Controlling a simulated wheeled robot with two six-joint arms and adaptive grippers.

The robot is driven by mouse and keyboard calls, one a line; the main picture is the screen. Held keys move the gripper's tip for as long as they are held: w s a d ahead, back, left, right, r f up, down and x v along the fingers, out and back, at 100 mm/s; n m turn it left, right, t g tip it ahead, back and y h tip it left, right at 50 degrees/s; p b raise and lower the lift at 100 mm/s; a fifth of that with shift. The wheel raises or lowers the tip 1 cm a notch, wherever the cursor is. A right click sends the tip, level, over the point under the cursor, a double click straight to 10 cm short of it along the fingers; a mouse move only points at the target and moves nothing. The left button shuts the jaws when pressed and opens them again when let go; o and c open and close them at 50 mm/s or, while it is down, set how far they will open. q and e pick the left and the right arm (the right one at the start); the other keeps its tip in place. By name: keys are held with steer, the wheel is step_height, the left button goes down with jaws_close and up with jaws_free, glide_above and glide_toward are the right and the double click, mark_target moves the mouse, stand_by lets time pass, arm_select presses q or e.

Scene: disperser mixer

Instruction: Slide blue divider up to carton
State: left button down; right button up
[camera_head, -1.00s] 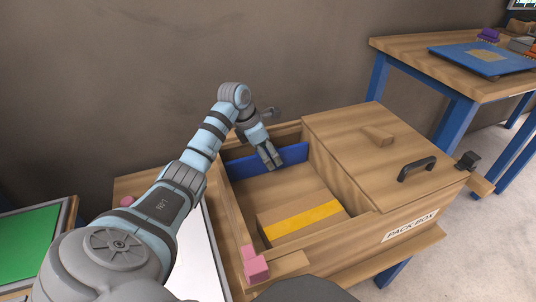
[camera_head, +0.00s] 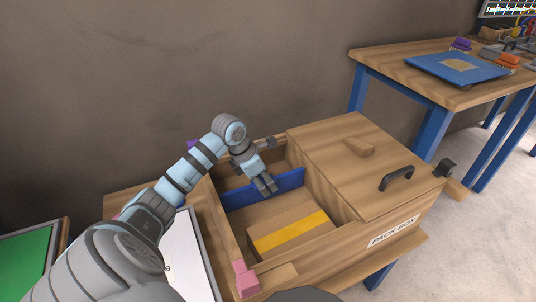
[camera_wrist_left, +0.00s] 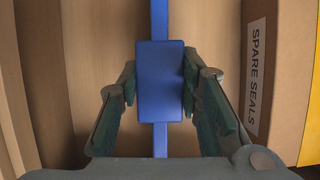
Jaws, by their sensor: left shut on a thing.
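The blue divider (camera_head: 238,195) stands upright across the inside of the wooden pack box (camera_head: 345,238). My left gripper (camera_head: 267,187) reaches down into the box and is shut on the divider's blue grip block, which shows between its fingers in the left wrist view (camera_wrist_left: 160,80). The brown carton (camera_head: 278,219) with a yellow stripe lies on the near side of the divider. In the left wrist view the carton (camera_wrist_left: 263,30), labelled SPARE SEALS, is right of the divider, with a strip of bare box floor between them. My right gripper is not in view.
A wooden lid (camera_head: 350,160) with a black handle covers the box's right part. A pink block (camera_head: 245,280) sits at the near left corner. A white panel (camera_head: 190,255) lies left of the box. Another table (camera_head: 400,65) stands at the back right.

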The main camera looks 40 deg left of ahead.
arm_select(q)
steer(key=d, duration=0.2)
steer(key=s+d+p, duration=0.1)
steer(key=s+d, duration=0.1)
steer(key=d, duration=0.1)
steer(key=shift+s+d, duration=0.15)
steer(key=shift+d, duration=0.15)
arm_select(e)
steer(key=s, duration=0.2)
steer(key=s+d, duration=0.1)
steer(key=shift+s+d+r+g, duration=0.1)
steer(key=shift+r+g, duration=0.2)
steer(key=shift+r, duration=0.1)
arm_select(q)
steer(key=c, duration=1.1)
jaws_free()
steer(key=shift+a+r, duration=0.1)
steer(key=v, duration=1.1)
steer(key=shift+s+r, duration=0.3)
steer(key=shift+r, duration=0.05)
steer(key=shift+c, duration=0.5)
